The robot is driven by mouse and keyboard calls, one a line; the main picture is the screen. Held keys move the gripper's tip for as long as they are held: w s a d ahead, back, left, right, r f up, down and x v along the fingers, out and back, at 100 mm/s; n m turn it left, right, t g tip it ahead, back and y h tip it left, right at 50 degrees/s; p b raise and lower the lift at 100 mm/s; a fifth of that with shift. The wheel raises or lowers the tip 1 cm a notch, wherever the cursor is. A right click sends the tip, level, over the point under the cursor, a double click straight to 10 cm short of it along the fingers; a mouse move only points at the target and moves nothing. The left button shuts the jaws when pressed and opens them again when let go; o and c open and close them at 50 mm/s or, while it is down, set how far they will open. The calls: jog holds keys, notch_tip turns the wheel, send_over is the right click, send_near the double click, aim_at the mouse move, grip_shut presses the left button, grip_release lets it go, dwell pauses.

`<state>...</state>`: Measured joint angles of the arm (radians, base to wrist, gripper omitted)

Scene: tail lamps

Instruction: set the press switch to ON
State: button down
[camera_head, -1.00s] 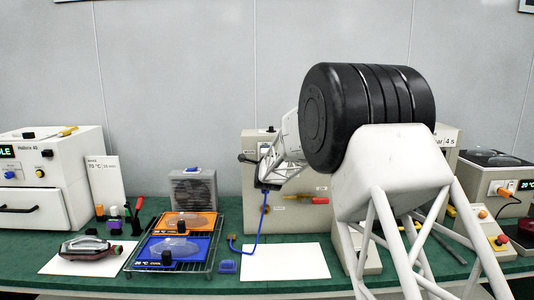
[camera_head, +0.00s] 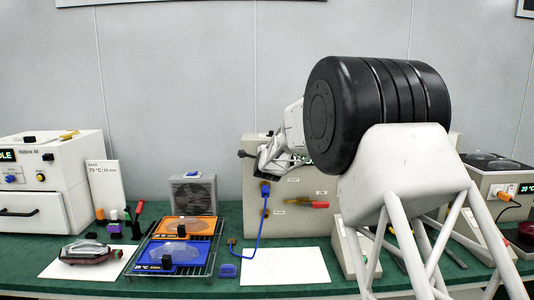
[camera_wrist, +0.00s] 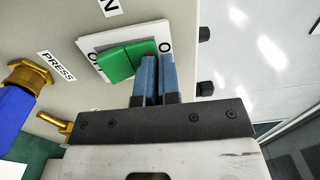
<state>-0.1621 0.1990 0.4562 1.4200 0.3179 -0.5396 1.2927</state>
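The press switch (camera_wrist: 118,62) is a green rocker on a white plate on the cream machine front, in the wrist view. Lettering at its two ends is partly covered, so I cannot read which side is ON. My gripper (camera_wrist: 157,58) has its two blue fingers close together, with nothing seen between them. Their tips overlap the right end of the rocker in the picture, beside a small red spot; I cannot tell whether they touch. In the head view the gripper is at the machine's upper left, and the switch cannot be made out there.
A PRESS label (camera_wrist: 57,65) sits beside a brass fitting (camera_wrist: 30,75) with a blue plug (camera_wrist: 14,115). A blue cable (camera_head: 258,240) hangs from the machine. A wire rack (camera_head: 178,262) holds orange and blue trays. A white sheet (camera_head: 286,266) lies on the green bench.

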jog(key=shift+w+r, duration=0.15)
jog(key=shift+r, duration=0.05)
jog(key=s+r, duration=0.1)
jog(key=s, duration=1.3)
jog(key=shift+s, duration=0.15)
dwell(0.3)
jog(key=shift+r, duration=0.1)
dwell(0.4)
jog(key=s+d+f+n+g, duration=0.4)
jog(key=s+d+n+g, duration=0.1)
jog(key=s, duration=1.5)
jog(key=s+d+f+n+g, duration=0.3)
jog(key=s+n, duration=0.4)
jog(key=s, duration=1.3)
jog(key=s+d+f+n+g, duration=0.4)
jog(key=s+d+n+g, duration=0.1)
jog(key=s, duration=1.6)
jog(key=d+g, duration=0.1)
jog(key=g, duration=0.1)
jog(key=shift+d+f+n+g, duration=0.3)
jog(key=shift+f+n, duration=0.05)
jog(key=shift+n, duration=0.05)
